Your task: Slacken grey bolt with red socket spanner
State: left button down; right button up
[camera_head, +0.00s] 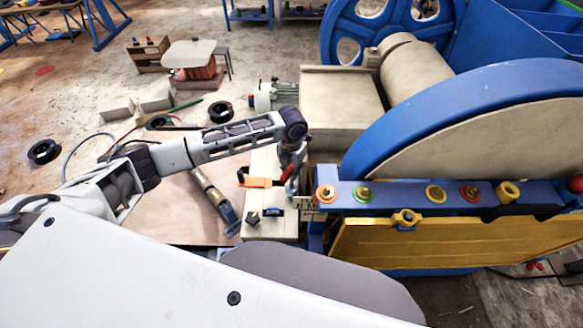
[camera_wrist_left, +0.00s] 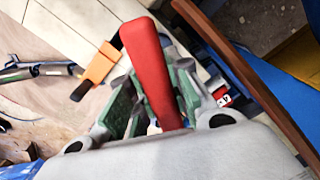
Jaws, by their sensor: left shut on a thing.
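My left gripper (camera_head: 293,158) is above the pale bench beside the blue beam, and it also shows in the left wrist view (camera_wrist_left: 152,90). It is shut on the red spanner (camera_wrist_left: 148,60), whose red handle stands between the green finger pads. In the head view the red spanner (camera_head: 290,186) shows only as a small red part below the gripper; its socket end cannot be made out. My right gripper is out of view.
The blue beam (camera_head: 400,190) of the crusher lies right of the gripper, with the large blue wheel (camera_head: 400,130) behind. An orange tool (camera_head: 256,182), a blue item (camera_head: 273,212) and a dark knob (camera_head: 253,218) lie on the pale bench (camera_head: 262,232). A long grey tool (camera_head: 213,195) lies left.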

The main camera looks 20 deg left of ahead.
pick_arm(q)
jog(key=shift+f+b, duration=0.7)
jog(key=shift+f, duration=1.6)
dwell(0.7)
jog(key=shift+f, duration=0.25)
dwell(1.2)
jog(key=shift+n+p, duration=2.65)
jog(key=shift+n, duration=0.85)
jog(key=shift+f, duration=0.1)
